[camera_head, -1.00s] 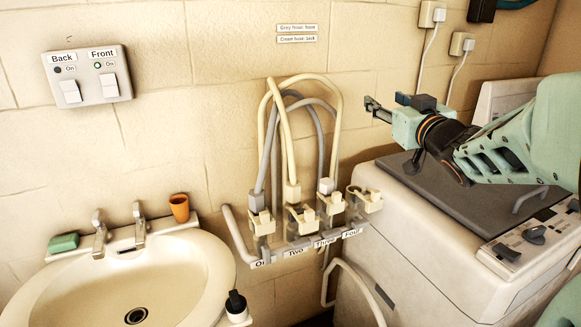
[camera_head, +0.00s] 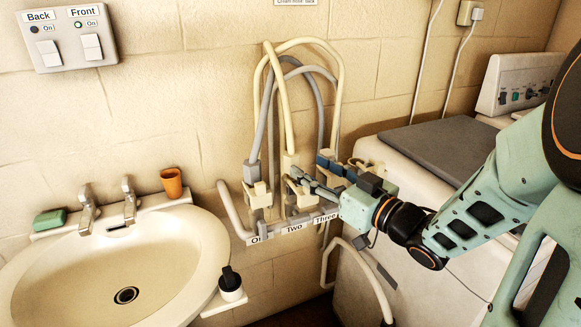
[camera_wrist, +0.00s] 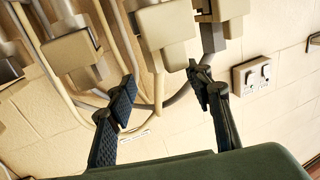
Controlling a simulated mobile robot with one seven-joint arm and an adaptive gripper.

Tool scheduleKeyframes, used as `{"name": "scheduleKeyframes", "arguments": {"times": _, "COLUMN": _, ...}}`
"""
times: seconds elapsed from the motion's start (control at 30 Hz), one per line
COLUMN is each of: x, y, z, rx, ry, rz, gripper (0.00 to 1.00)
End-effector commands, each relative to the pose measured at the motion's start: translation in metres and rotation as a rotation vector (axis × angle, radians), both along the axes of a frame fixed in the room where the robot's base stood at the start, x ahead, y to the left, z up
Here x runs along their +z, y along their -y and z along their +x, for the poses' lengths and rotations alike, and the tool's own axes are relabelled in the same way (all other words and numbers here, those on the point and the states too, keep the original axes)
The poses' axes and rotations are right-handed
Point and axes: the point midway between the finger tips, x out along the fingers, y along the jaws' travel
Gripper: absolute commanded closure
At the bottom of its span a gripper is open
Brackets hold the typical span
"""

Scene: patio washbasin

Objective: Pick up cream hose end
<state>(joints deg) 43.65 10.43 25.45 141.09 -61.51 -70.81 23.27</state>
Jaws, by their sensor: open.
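The cream hose end (camera_head: 290,161) meets the fitting above the label Two in the head view, below an arching cream hose (camera_head: 287,110). My gripper (camera_head: 307,172) is open beside it, its fingers pointing left among the fittings. The wrist view shows the two dark fingers apart (camera_wrist: 163,86), with a cream hose (camera_wrist: 158,90) passing through the gap between them in the picture. I cannot tell whether either finger touches it. A grey hose end (camera_head: 252,171) stands at the left fitting. My gripper partly hides the hose ends and fittings on the right.
The labelled rail (camera_head: 292,229) carries the fittings. The basin (camera_head: 190,245) with an orange cup (camera_head: 172,182) is left. A white machine with a grey lid (camera_head: 430,150) stands right, close to my arm. A switch panel (camera_head: 68,38) is on the wall.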

Motion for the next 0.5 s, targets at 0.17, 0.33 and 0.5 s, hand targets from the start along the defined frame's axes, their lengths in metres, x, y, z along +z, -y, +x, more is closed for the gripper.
{"name": "scheduleKeyframes", "arguments": {"times": 0.17, "x": -0.004, "y": -0.007, "z": 0.009, "rx": 0.001, "ry": 0.001, "rz": -0.002, "gripper": 0.53}}
{"name": "scheduleKeyframes", "arguments": {"times": 0.33, "x": -0.004, "y": -0.018, "z": 0.022, "rx": 0.002, "ry": 0.001, "rz": 0.001, "gripper": 0.53}}
{"name": "scheduleKeyframes", "arguments": {"times": 0.5, "x": -0.004, "y": -0.036, "z": 0.046, "rx": 0.002, "ry": 0.001, "rz": 0.0, "gripper": 0.53}}
